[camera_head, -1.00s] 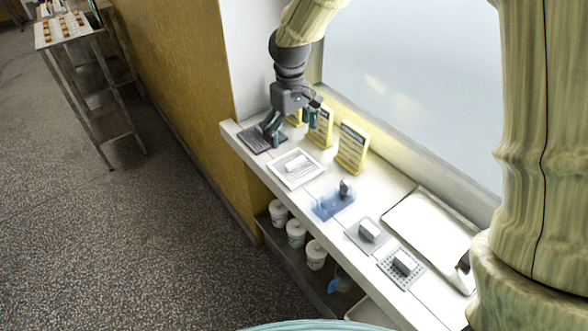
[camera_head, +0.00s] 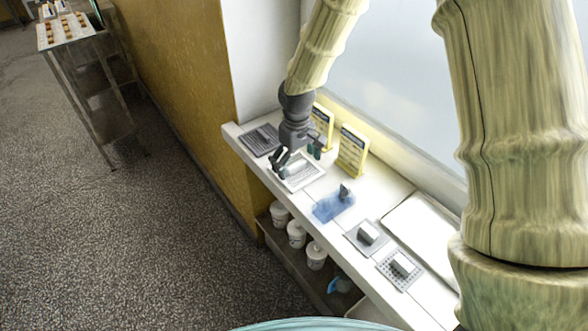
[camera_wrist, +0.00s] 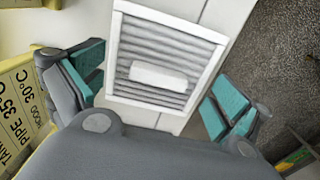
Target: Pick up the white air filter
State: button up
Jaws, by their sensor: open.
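The white air filter (camera_wrist: 126,41) lies flat on the shelf. It has a white square frame, grey pleats and a small white raised block (camera_wrist: 158,75) in its middle. In the head view the filter (camera_head: 304,181) is partly hidden behind my gripper. My gripper (camera_head: 297,160) is over the filter and open. In the wrist view my gripper (camera_wrist: 153,92) has its teal finger pads wide apart, one on each side of the block, with nothing held between them. I cannot tell how high the fingertips are above the filter.
A dark grey slatted piece (camera_head: 260,140) lies left of the filter. Yellow signs (camera_head: 352,151) stand behind. White tubs (camera_head: 297,234) sit below.

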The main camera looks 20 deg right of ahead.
jog(key=shift+f, duration=0.55)
jog(key=shift+s, duration=0.1)
jog(key=c, duration=1.5)
jog(key=shift+c, duration=0.2)
